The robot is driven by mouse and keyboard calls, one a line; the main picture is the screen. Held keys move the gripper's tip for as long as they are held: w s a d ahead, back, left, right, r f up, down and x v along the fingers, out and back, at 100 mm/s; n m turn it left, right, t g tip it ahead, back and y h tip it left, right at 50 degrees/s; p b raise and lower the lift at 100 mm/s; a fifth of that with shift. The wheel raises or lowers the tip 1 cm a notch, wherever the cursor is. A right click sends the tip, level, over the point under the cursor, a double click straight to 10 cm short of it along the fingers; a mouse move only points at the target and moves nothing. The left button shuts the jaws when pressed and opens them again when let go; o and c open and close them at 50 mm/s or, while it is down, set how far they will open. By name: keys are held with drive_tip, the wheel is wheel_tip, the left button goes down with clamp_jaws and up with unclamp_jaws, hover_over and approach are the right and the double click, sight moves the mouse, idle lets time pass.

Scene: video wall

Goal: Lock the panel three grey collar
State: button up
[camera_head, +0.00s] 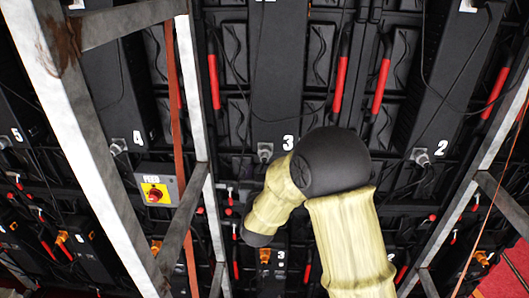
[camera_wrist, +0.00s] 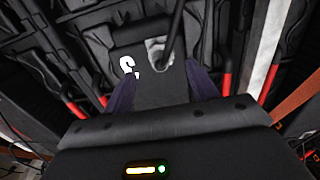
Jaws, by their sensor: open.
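Panel three (camera_head: 288,70) is a black panel with a white "3" near its lower end. Its grey collar (camera_head: 265,150) sits beside that number, with a dark cable at it. In the wrist view, the grey collar (camera_wrist: 158,50) is ahead, near the top centre, with the cable running up from it and the "3" to its left. My gripper (camera_wrist: 160,78) is open. Its two dark purple fingers stand apart, on the left and right of the collar's line, and look short of it. Contact cannot be told. In the head view my arm hides the fingers.
Panels four (camera_head: 118,90) and two (camera_head: 450,80) flank panel three, each with its own grey collar. A grey metal post (camera_head: 85,150) and red-gripped levers (camera_head: 380,88) stand around. A yellow switch box (camera_head: 155,190) with a red knob is lower left.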

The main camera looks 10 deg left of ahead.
sight(264, 162)
drive_tip(key=w+p, duration=0.3)
drive_tip(key=w, duration=0.4)
drive_tip(key=shift+a, duration=0.15)
drive_tip(key=c, duration=1)
